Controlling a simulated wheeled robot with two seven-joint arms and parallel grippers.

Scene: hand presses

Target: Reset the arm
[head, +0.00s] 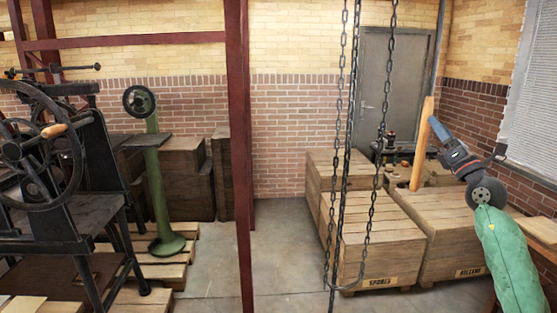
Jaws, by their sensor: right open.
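My right arm comes in from the bottom right corner. Its lower part is covered in green and has a round grey joint above it. My right gripper (434,124) is dark, with blue and red marks, and is raised at the right, pointing up and left. It is open, and I see nothing held in it. An upright wooden bar (422,145) appears right beside its tip; I cannot tell whether they touch. My left arm and gripper are not in view.
Wooden crates (370,222) stand below and left of the right gripper. Chains (338,150) hang mid-view, near a dark red post (239,150). A black hand press (50,150) and a green pedestal (158,190) stand at the left. Grey floor (285,235) is open between.

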